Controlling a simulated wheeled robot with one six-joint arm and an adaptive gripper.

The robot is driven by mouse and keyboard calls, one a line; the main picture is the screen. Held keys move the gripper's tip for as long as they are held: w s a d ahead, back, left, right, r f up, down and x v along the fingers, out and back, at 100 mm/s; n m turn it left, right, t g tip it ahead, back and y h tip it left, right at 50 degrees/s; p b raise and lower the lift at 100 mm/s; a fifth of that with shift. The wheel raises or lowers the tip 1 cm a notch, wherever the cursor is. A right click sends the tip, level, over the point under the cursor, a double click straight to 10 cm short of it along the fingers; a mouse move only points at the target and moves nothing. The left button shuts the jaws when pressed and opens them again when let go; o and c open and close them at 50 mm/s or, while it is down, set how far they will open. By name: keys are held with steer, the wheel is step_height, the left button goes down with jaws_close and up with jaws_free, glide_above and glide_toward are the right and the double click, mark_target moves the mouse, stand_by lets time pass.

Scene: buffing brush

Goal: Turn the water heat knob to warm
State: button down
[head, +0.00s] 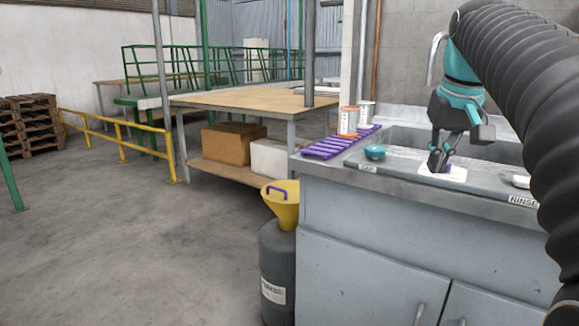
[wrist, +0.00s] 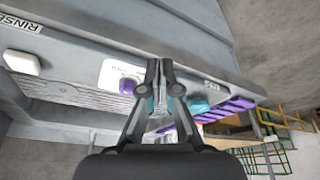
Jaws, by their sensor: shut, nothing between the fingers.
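The knob is purple (head: 449,165) and stands on a white plate (head: 455,175) on the front ledge of the sink counter. In the wrist view the purple knob (wrist: 127,87) sits on the white plate (wrist: 108,74), left of my fingers. My gripper (head: 437,170) is shut and empty, pointing down at the plate and partly covering the knob in the head view. In the wrist view my fingertips (wrist: 159,64) are together to the right of the knob. Whether they touch it I cannot tell. The plate's markings are too small to read.
A teal round object (head: 375,152) and a purple ribbed tray (head: 340,143) lie left of the plate. Cans (head: 348,122) stand behind the tray. A white block (head: 521,181) is by the RINSE label (head: 523,200). A yellow funnel (head: 281,205) tops a grey drum (head: 277,265) beside the cabinet.

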glide_toward(441, 175)
steer(key=w+d, duration=0.1)
steer(key=shift+w+d+f+g+p, duration=0.15)
steer(key=shift+w+d+g+p, duration=0.2)
steer(key=shift+d, duration=0.5)
steer(key=shift+s+b+x, duration=0.2)
steer(key=shift+b+x, duration=0.35)
steer(key=shift+x, duration=0.35)
steer(key=shift+s+b+x, duration=0.2)
steer(key=shift+b+x, duration=0.35)
steer(key=shift+x, duration=0.3)
steer(key=shift+s+b+x, duration=0.15)
steer(key=shift+b+x, duration=0.4)
steer(key=shift+x, duration=0.35)
steer(key=shift+a+f, duration=0.1)
steer(key=shift+a+p, duration=0.55)
steer(key=shift+p, duration=0.5)
steer(key=shift+w+a+p, duration=0.2)
steer(key=shift+a+p, duration=0.35)
steer(key=shift+a, duration=0.05)
steer(key=shift+s, duration=0.15)
